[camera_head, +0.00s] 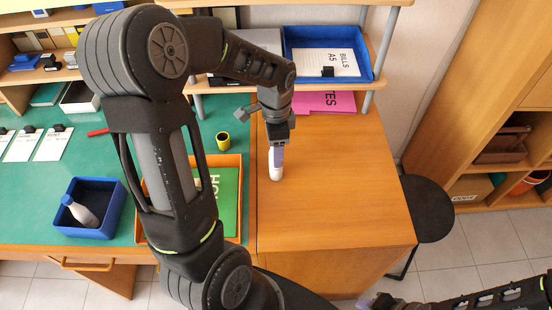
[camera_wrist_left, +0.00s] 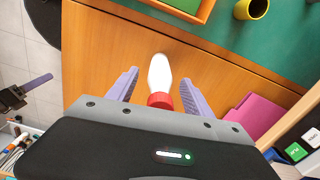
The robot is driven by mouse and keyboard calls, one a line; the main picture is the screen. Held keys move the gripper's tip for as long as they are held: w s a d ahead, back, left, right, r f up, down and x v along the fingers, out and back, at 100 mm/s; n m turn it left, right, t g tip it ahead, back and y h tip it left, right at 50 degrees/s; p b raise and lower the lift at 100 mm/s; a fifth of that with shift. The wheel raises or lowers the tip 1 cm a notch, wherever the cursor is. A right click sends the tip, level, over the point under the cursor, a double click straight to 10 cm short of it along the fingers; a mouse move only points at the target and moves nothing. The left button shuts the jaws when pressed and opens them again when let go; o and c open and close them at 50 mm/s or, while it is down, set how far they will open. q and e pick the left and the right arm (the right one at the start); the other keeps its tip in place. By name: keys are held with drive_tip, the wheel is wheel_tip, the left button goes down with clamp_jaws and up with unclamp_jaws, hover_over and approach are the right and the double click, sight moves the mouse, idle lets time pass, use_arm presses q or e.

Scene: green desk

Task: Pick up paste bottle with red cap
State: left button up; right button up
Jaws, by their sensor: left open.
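My left gripper (camera_head: 277,152) is at the bottle's upper end and hides the cap in the head view. In the left wrist view my left gripper (camera_wrist_left: 160,77) is open, with gaps on both sides of the bottle. My right gripper (camera_head: 372,301) is low at the bottom edge, away from the bottle; its jaw opening is unclear.
An orange tray (camera_head: 232,160) with a green book is just left of the bottle. A yellow cup (camera_head: 223,141) stands behind. The wood right of the bottle is clear.

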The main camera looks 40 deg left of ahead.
use_arm(q)
drive_tip(key=shift+c, duration=0.4)
clamp_jaws()
idle(0.4)
